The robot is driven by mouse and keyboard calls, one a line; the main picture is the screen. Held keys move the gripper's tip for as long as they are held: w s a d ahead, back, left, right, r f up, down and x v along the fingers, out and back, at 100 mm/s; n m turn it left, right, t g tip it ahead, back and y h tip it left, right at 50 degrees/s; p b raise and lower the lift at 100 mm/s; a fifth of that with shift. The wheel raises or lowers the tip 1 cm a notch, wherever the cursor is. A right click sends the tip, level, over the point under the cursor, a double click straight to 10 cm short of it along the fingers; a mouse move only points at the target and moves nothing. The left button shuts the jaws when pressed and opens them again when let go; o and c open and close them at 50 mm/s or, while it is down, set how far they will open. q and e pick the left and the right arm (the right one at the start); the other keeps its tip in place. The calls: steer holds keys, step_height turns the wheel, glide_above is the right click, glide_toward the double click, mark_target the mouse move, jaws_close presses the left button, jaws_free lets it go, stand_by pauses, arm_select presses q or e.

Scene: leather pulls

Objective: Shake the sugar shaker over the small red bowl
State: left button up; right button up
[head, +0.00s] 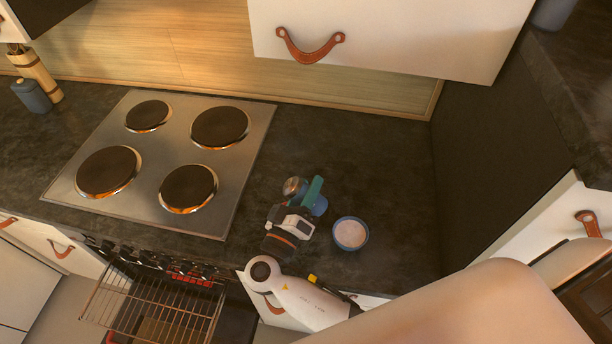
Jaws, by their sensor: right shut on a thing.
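My right gripper (304,201) is over the dark counter, right of the stove. It is shut on the sugar shaker, which has a metallic top (294,187) and a blue body (320,206). The shaker looks tilted, with its top toward the left; the gripper hides its middle. Just right of it stands a small blue bowl (351,247) with white contents. The shaker is beside the bowl in the picture, not above it. I see no red bowl. My left gripper is out of view.
A steel stove (178,160) with dark hot plates is on the left. An oven rack (150,308) sticks out below. A white cabinet (400,35) hangs above the back of the counter. Bare counter (370,160) lies behind the bowl. A dark panel (490,150) bounds the right.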

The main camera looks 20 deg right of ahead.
steer(key=n+p, duration=0.2)
steer(key=n+t+p, duration=0.1)
steer(key=n+p, duration=0.2)
steer(key=n+t+y+p, duration=0.1)
steer(key=n+p, duration=0.1)
steer(key=p, duration=0.1)
steer(key=shift+s+d, duration=0.3)
steer(key=shift+d, duration=0.05)
steer(key=shift+f+n+y+b, duration=0.25)
steer(key=shift+n+y+b, duration=0.05)
steer(key=shift+n, duration=0.6)
steer(key=shift+r+n+t+y, duration=0.3)
steer(key=shift+r+n+t, duration=0.15)
steer(key=shift+n, duration=0.75)
steer(key=shift+r, duration=0.1)
steer(key=shift+r+n, duration=0.25)
steer(key=shift+n, duration=0.75)
steer(key=shift+w+a+r+n+t+y, duration=0.1)
steer(key=shift+r+n+t+y, duration=0.15)
steer(key=shift+n, duration=0.45)
steer(key=shift+w+a+r+n+t+y, duration=0.15)
steer(key=shift+n+y, duration=0.2)
steer(key=shift+n, duration=0.35)
steer(key=shift+s, duration=0.1)
